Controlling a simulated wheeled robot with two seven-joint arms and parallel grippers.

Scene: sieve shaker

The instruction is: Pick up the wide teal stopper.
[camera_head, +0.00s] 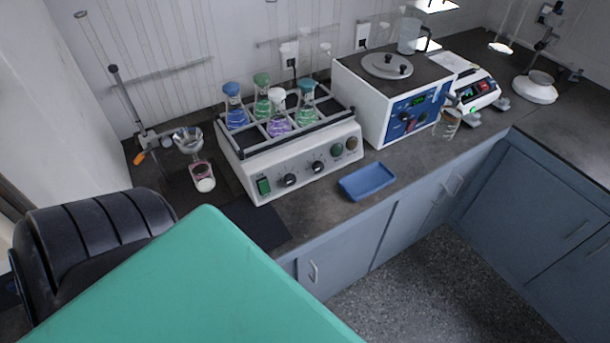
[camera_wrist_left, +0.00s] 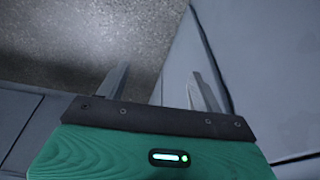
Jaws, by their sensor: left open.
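The teal stopper (camera_head: 307,87) appears to be the cap on the rightmost flask (camera_head: 308,110), which holds green liquid and stands in the shaker's rack. A green stopper (camera_head: 262,79) and a blue stopper (camera_head: 231,88) cap other flasks there. My left gripper (camera_wrist_left: 160,72) shows in the left wrist view, open, with nothing between its fingers. It is over the floor and cabinet fronts, away from the stoppers. Its fingers do not show in the head view. My right gripper is in neither view.
The shaker (camera_head: 290,165) stands on the dark counter, with a blue tray (camera_head: 367,181) in front. A white bath with a lid (camera_head: 387,65) is right of it, then a balance (camera_head: 475,91). A funnel on a stand (camera_head: 188,140) and pink flask (camera_head: 203,177) are at left.

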